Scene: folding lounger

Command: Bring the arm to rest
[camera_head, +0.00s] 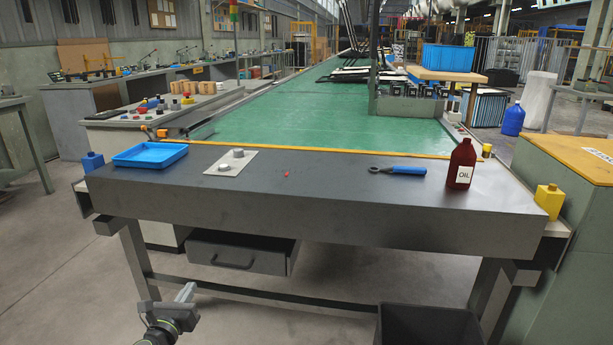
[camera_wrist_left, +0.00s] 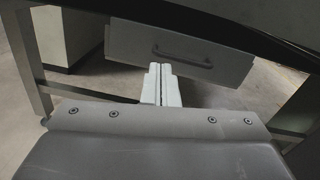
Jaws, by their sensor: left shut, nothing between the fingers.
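My left gripper (camera_head: 186,292) is low in front of the dark workbench (camera_head: 300,222), below the level of its top, at the lower left of the head view. In the left wrist view its two pale fingers (camera_wrist_left: 161,72) are together with nothing between them. They point toward the bench drawer (camera_wrist_left: 178,52), which hangs under the benchtop. The drawer (camera_head: 238,254) also shows in the head view, and looks partly pulled out. I cannot tell from these views whether the fingertips touch it; in the head view they appear apart from it. My right gripper is not in view.
On the benchtop are a blue tray (camera_head: 150,155), a grey plate with knobs (camera_head: 231,163), a small red piece (camera_head: 286,174), a blue-handled tool (camera_head: 405,170) and a dark red oil bottle (camera_head: 461,165). A black bin (camera_head: 428,328) stands on the floor at front right.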

